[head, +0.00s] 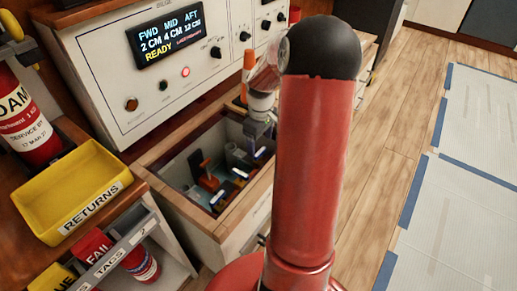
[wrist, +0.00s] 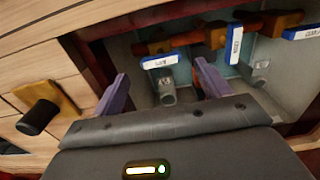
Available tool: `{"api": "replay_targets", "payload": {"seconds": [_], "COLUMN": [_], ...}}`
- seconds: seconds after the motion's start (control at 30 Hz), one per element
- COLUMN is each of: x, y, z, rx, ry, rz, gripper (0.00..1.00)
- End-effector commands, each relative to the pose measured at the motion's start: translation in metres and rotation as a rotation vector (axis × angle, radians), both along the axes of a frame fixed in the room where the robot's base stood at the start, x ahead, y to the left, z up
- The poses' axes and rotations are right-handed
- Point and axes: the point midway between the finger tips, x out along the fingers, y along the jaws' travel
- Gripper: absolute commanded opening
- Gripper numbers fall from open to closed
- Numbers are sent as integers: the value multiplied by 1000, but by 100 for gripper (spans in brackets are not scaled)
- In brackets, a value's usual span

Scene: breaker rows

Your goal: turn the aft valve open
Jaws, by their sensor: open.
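In the wrist view, several valves sit along an orange-brown pipe (wrist: 186,40) in an open recess. One valve's white-and-blue tag (wrist: 160,62) lies between my gripper's fingers, above a grey stub (wrist: 167,90). A second tag (wrist: 235,44) stands nearly upright to its right, and a third tag (wrist: 303,33) is at the right edge. The lettering is too small to tell which one is aft. My gripper (wrist: 161,68) is open, with purple fingers apart and nothing visibly held. In the head view, my gripper (head: 262,114) is at the recess's far edge, partly hidden by my arm.
The recess (head: 170,187) has a wooden rim. Behind it, a panel display (head: 166,38) reads FWD 2 CM, MID 4 CM, AFT 12 CM, READY. A yellow RETURNS bin (head: 75,197) and a red extinguisher (head: 25,120) stand left. A black knob (wrist: 40,117) is left of my gripper.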

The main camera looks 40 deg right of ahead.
Motion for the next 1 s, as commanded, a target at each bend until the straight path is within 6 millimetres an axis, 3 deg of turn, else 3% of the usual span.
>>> {"api": "replay_targets", "payload": {"seconds": [0.1,0.23,0.6,0.93,1.0], "x": [0,0,0,0,0], "y": [1,1,1,1,1], "z": [-21,-33,-38,-38,-38], "rx": [3,1,-1,-1,-1], "ry": [2,0,-1,-1,-1], "rz": [1,0,0,0,-1], "gripper": [76,76,75,32,32]}}
